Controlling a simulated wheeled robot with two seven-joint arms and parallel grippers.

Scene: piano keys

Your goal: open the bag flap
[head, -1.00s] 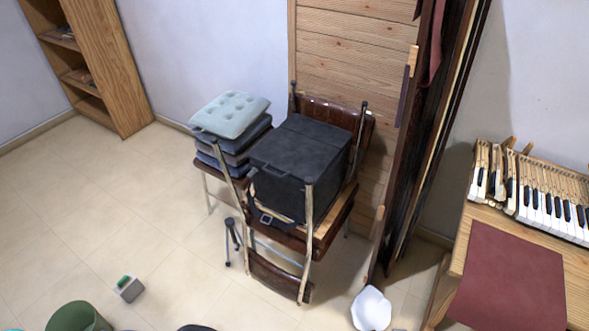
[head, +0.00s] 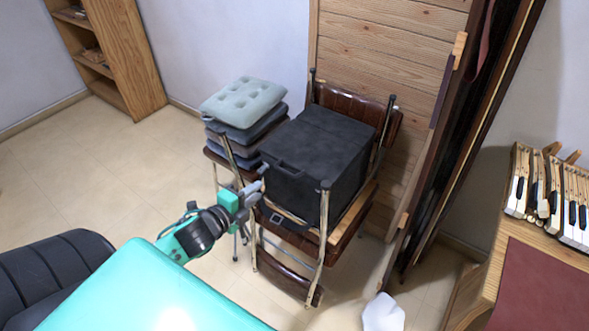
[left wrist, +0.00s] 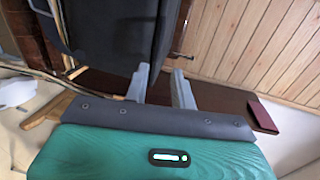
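The black box-shaped bag (head: 325,150) sits on stacked brown chairs, with its flat flap (head: 325,128) lying closed on top and a handle on the near side. My left gripper (head: 257,181) is beside the bag's near left lower side, close to it; whether it touches cannot be told. In the left wrist view my left gripper (left wrist: 162,85) has its two grey fingers apart with nothing seen between them. The dark side of the bag (left wrist: 115,32) fills the upper left there. My right gripper is not in view.
Grey cushions (head: 243,103) are piled left of the bag. A chair's metal post (head: 324,215) rises in front of its near corner. A wooden panel (head: 385,50) stands behind. A piano keyboard (head: 555,190) is at the right.

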